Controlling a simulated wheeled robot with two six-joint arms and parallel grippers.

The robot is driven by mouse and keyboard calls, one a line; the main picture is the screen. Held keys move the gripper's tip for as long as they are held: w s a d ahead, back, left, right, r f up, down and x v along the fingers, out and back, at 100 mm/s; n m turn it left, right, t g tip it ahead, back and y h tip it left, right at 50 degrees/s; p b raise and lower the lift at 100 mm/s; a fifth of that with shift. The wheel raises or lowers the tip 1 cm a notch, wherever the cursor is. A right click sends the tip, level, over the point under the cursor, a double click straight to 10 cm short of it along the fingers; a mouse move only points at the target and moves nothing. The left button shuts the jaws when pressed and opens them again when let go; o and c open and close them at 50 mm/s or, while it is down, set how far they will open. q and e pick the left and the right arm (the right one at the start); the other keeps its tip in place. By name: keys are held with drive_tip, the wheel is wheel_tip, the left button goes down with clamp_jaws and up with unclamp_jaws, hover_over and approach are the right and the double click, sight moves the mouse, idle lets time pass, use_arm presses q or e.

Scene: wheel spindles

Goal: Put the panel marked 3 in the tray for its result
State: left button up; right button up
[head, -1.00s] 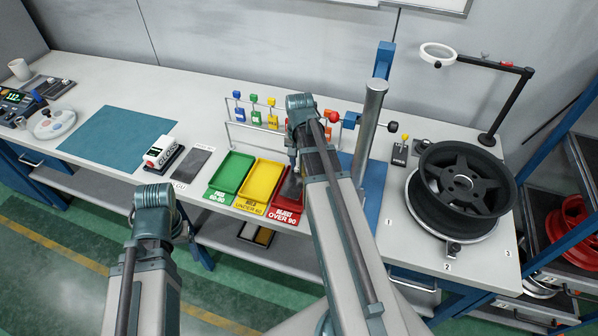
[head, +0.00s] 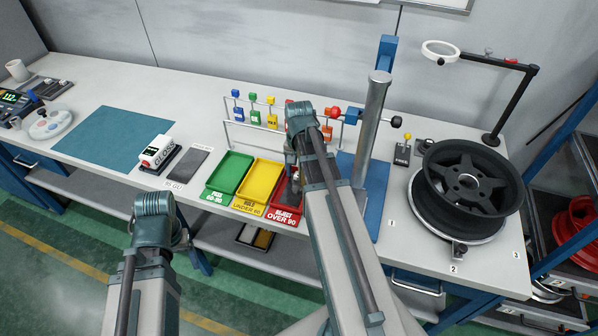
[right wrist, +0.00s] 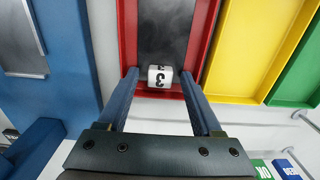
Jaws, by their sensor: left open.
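The panel marked 3 is dark grey with a white tag; in the right wrist view its dark face (right wrist: 165,30) lies within the red tray (right wrist: 212,40), the tag toward me. In the head view the red tray (head: 283,216) is labelled REJECT OVER 90, and my right arm partly covers it. My right gripper (right wrist: 159,74) is open, its fingers on either side of the tag with gaps showing. The yellow tray (head: 251,205), HOLD UNDER 60, and the green tray (head: 220,194), PASS 60-90, are empty. My left gripper (head: 183,238) is open and empty before the bench edge.
A rack with coloured tags (head: 255,117) stands behind the trays. A steel post (head: 372,130) on a blue base is right of them. A wheel (head: 470,182) and a magnifier lamp (head: 440,52) are at the right. A gloss meter (head: 157,152) and teal mat (head: 115,135) are left.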

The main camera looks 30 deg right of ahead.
wheel_tip(320, 180, up, 12)
drive_tip(key=p, duration=1.2)
drive_tip(key=shift+r, duration=0.2)
drive_tip(key=s+a+n, duration=0.3)
drive_tip(key=a+n, duration=0.1)
drive_tip(key=a, duration=0.5)
drive_tip(key=s+a+n, duration=0.4)
drive_tip(key=a+n, duration=0.1)
drive_tip(key=a, duration=0.5)
drive_tip(key=s+a+n+h, duration=0.1)
drive_tip(key=s+a+n, duration=0.2)
drive_tip(key=a, duration=0.6)
drive_tip(key=shift+s+a+n, duration=0.3)
drive_tip(key=shift+s+n, duration=0.1)
drive_tip(key=shift+n, duration=0.5)
